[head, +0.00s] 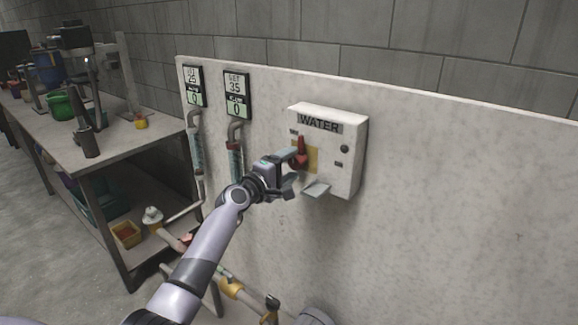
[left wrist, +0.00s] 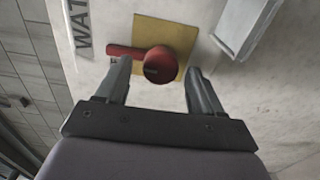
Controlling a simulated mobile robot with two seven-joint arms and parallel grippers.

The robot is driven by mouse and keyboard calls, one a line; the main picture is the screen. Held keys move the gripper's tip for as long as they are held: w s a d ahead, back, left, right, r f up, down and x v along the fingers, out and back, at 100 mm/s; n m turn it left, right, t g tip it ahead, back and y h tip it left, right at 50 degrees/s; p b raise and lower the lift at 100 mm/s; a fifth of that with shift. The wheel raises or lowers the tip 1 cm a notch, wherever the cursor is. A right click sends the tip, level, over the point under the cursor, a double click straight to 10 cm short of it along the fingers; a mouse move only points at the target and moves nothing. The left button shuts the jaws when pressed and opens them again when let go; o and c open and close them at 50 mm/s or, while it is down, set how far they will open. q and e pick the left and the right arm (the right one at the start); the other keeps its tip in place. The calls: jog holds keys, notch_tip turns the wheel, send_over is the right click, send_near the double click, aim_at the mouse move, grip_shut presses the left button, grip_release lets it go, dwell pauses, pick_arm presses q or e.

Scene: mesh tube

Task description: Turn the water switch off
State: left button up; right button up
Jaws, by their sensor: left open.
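The white water box (head: 349,160), labelled "WATER", is fixed to the wall panel. Its red switch (head: 300,151) sits on a yellow plate (head: 313,158), with its lever pointing up. In the left wrist view the round red knob (left wrist: 161,65) lies between the fingertips, and its lever (left wrist: 124,51) extends left past one finger. My left gripper (head: 289,172) is open just in front of the switch, with one finger on each side of the knob. I cannot tell whether a finger touches the lever. My right gripper is not in view.
A small tray-like ledge (head: 316,189) juts out below the switch. Two display panels (head: 194,87) and (head: 237,95) with pipes under them are to the left. A cluttered workbench (head: 125,150) stands at far left. The panel right of the box is bare.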

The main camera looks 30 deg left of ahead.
pick_arm(q)
jog(key=s+a, duration=0.1)
jog(key=s, duration=0.6)
jog(key=shift+w, duration=0.1)
dwell(0.5)
jog(key=s+d+f+m+g, duration=0.2)
jog(key=s+d+f+m, duration=0.15)
jog(key=s+f, duration=0.4)
jog(key=s+d+f+m+g, duration=0.25)
jog(key=s+f+m, duration=0.2)
jog(key=f, duration=0.55)
jog(key=s+d+f+m+g, duration=0.1)
jog(key=s+d+f+m, duration=0.2)
jog(key=s, duration=0.3)
jog(key=s+d+f+m, duration=0.3)
jog(key=s+m, duration=0.1)
jog(key=s, duration=0.2)
jog(key=s+d+f+m+g, duration=0.1)
jog(key=s+d+f+m, duration=0.2)
jog(key=s, duration=0.4)
jog(key=shift+d+f+m+g, duration=0.3)
jog(key=shift+m+g, duration=0.05)
jog(key=shift+m, duration=0.15)
